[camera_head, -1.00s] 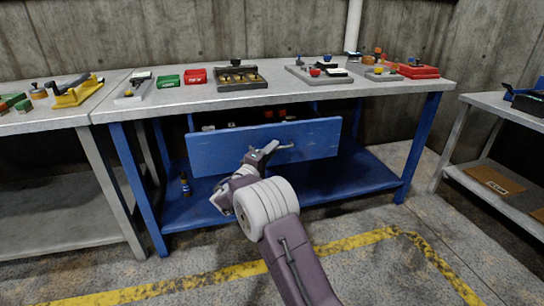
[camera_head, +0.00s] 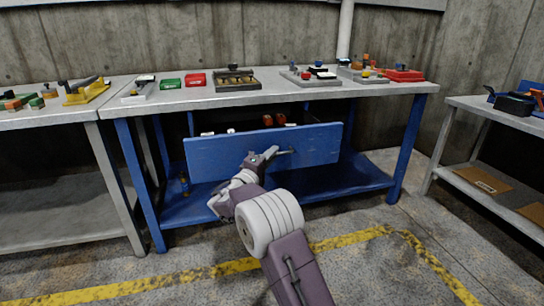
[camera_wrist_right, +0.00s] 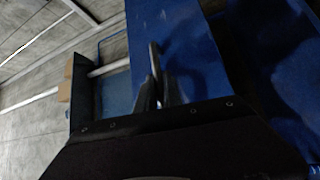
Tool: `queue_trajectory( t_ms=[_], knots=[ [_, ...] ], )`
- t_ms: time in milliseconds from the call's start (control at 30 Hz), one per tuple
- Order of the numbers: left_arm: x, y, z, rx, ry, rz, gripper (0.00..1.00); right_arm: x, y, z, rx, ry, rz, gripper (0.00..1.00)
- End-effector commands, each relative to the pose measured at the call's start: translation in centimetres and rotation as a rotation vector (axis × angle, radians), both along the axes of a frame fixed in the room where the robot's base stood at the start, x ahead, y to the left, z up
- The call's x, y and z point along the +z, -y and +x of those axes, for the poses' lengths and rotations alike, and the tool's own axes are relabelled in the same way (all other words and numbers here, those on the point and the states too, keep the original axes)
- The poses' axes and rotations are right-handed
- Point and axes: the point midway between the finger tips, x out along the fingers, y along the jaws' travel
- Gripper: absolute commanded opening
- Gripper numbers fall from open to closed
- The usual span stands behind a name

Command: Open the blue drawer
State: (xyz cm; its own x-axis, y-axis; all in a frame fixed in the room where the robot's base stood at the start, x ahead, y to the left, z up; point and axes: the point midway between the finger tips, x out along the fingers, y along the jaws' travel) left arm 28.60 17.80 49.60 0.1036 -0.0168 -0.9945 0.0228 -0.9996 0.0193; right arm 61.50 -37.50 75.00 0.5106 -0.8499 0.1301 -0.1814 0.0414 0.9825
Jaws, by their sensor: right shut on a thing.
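The blue drawer (camera_head: 225,158) hangs under the grey-topped workbench and stands pulled out, with some of its contents showing above its front panel. Its metal handle (camera_head: 285,152) is at the middle of the front. My right gripper (camera_head: 268,155) is at the handle and shut on it. In the right wrist view the handle bar (camera_wrist_right: 155,60) runs in between the fingers of the right gripper (camera_wrist_right: 158,90), with the blue drawer front (camera_wrist_right: 190,60) behind. My left gripper is not in view.
The workbench top (camera_head: 285,95) carries trays, red and green boxes and small parts. A blue lower shelf (camera_head: 330,183) lies under the drawer. Grey tables stand at left (camera_head: 50,120) and right (camera_head: 470,103). The floor in front is clear, with a yellow line (camera_head: 190,272).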

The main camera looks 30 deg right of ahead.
Motion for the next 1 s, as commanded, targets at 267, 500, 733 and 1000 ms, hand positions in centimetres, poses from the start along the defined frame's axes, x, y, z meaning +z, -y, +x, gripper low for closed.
queue_trajectory(
  t_ms=[267, 500, 733, 1000],
  knots=[
    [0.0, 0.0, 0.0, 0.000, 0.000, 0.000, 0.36, 0.0, 0.0, 0.0, 0.000, 0.000, 0.000, 0.20],
    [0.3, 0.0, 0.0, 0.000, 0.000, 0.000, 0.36, 0.0, -0.5, -0.2, 0.002, -0.001, 0.000, 0.20],
    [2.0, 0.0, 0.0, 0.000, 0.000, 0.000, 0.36, -0.4, -4.7, -2.6, 0.006, -0.005, -0.001, 0.20],
    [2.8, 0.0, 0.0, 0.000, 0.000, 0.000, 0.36, -1.1, -7.7, -4.5, 0.002, -0.002, -0.001, 0.20]
  ],
)
